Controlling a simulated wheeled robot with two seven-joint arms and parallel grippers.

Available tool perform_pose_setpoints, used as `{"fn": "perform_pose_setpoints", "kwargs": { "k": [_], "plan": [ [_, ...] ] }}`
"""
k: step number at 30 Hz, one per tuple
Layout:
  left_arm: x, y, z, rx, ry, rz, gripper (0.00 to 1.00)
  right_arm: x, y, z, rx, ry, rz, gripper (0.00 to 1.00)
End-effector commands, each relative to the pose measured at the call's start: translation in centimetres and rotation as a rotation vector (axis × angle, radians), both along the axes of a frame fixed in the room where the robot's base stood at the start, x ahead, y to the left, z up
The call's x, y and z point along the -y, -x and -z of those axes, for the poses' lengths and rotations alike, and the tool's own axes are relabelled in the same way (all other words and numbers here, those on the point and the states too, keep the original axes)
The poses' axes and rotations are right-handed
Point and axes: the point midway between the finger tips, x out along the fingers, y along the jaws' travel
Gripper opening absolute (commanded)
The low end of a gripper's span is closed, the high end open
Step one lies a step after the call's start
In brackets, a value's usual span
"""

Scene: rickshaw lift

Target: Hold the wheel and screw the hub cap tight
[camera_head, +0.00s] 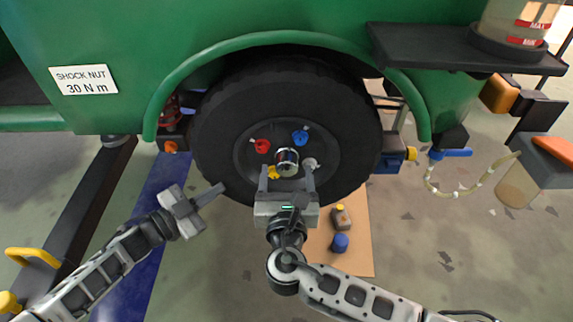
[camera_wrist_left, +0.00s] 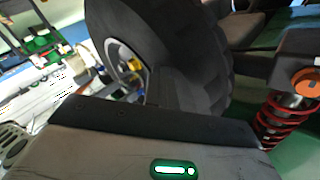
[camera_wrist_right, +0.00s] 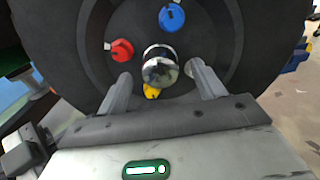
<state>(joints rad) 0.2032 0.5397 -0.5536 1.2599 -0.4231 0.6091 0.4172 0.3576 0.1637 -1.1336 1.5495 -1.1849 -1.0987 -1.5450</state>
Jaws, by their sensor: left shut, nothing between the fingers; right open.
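The black wheel (camera_head: 225,115) stands under the green fender. At its hub is a shiny metal hub cap (camera_head: 287,162), with red (camera_head: 262,146), blue (camera_head: 300,137) and yellow (camera_head: 273,172) nuts and a grey one around it. My right gripper (camera_head: 287,178) is open in front of the hub. In the right wrist view the hub cap (camera_wrist_right: 160,66) lies between and just beyond the two fingertips, and no grip on it shows. My left gripper (camera_head: 222,187) is shut and empty, at the wheel's lower left. The left wrist view shows the tyre (camera_wrist_left: 150,45) close by; contact cannot be told.
A cardboard sheet (camera_head: 355,255) lies below the wheel with a blue-capped item (camera_head: 340,243) and a small bottle (camera_head: 341,217) on it. A red spring (camera_wrist_left: 280,115) is beside the wheel. A sign (camera_head: 83,80) reads "SHOCK NUT 30 N m". A shelf (camera_head: 425,45) juts out at upper right.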

Motion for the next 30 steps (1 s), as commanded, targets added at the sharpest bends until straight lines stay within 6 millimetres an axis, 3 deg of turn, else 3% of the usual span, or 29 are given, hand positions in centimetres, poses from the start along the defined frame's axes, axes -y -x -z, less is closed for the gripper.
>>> {"fn": "perform_pose_setpoints", "kwargs": {
  "k": [1, 6, 17, 22, 30],
  "plan": [
    [-0.2, -0.9, -1.1, 0.017, 0.008, -0.015, 0.0, 0.0, -0.8, -0.1, 0.001, 0.0, 0.001, 0.68],
    [-0.2, -0.9, -1.1, 0.017, 0.008, -0.015, 0.0, 0.0, -2.6, 0.0, 0.0, 0.001, 0.0, 0.68],
    [-0.2, -0.9, -1.0, 0.017, 0.008, -0.015, 0.0, 0.0, -3.1, 0.0, -0.001, 0.0, -0.001, 0.68],
    [-0.2, -0.9, -1.0, 0.017, 0.008, -0.015, 0.0, 0.0, -3.0, 0.0, -0.001, 0.0, -0.001, 0.24],
    [-0.2, -0.9, -1.0, 0.017, 0.008, -0.015, 0.0, 0.0, -3.0, 0.0, -0.001, -0.014, -0.001, 0.23]
  ]
}}
